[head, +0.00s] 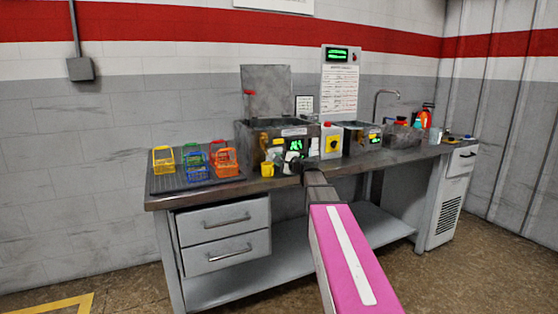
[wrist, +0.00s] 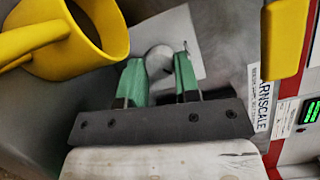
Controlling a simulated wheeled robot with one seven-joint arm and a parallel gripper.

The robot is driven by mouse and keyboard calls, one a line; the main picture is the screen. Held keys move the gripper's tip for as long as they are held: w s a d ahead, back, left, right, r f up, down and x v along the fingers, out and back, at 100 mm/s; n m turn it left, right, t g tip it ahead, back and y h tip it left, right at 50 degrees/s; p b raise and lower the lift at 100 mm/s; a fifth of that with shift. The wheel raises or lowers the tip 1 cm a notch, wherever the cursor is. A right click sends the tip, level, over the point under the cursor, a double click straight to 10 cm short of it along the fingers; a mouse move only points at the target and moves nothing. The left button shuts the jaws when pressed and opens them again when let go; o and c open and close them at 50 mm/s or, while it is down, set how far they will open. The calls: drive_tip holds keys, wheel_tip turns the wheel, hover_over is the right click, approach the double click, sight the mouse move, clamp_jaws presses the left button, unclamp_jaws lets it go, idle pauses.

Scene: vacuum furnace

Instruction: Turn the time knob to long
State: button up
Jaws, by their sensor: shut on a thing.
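In the wrist view a round grey knob (wrist: 160,60) stands on a pale plate (wrist: 198,40) on the grey machine front. My gripper (wrist: 159,72) has its green fingertips on either side of it and is shut on it. I take it for the time knob; its marks and pointer cannot be read. In the head view my gripper (head: 295,164) is at the front panel of the grey machine (head: 255,131), just below a lit green display (head: 296,144). My gripper and arm hide the knob there.
A yellow mug (head: 267,169) stands on the bench just left of my gripper; it is close in the wrist view too (wrist: 80,62). A yellow part (wrist: 285,38) shows at upper right there. Coloured baskets (head: 224,162) stand on a dark mat farther left.

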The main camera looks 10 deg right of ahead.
drive_tip(key=shift+f, duration=0.1)
idle(0.4)
drive_tip(key=o, duration=0.9)
drive_tip(key=v, duration=1.1)
